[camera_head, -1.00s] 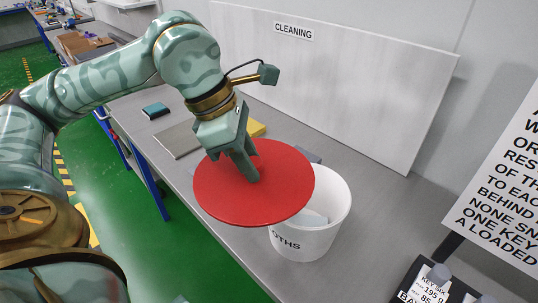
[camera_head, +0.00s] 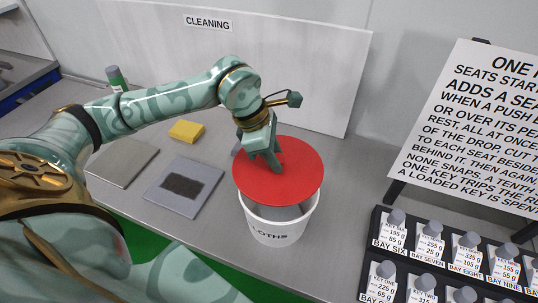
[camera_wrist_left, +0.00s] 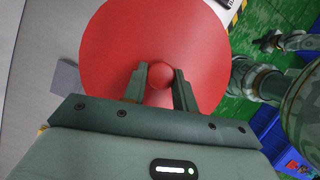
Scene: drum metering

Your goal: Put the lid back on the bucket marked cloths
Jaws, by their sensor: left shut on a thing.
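The red lid (camera_head: 290,185) is a flat round disc with a small round knob (camera_wrist_left: 161,76), which shows in the left wrist view. My left gripper (camera_head: 277,168) is shut on this knob, a finger on either side. The white bucket (camera_head: 272,228) stands upright on the grey bench; its dark lettering reads "LOTHS", the rest cut off or hidden. The lid is held above the bucket, covering the back of its mouth. The bucket's front rim and some pale inside show below the lid's near edge.
A yellow sponge (camera_head: 186,131), a grey plate (camera_head: 122,163) and a plate with a dark patch (camera_head: 203,178) lie left of the bucket. A white CLEANING board (camera_head: 320,75) stands behind. A black rack of keys (camera_head: 440,262) and a sign (camera_head: 470,130) stand right.

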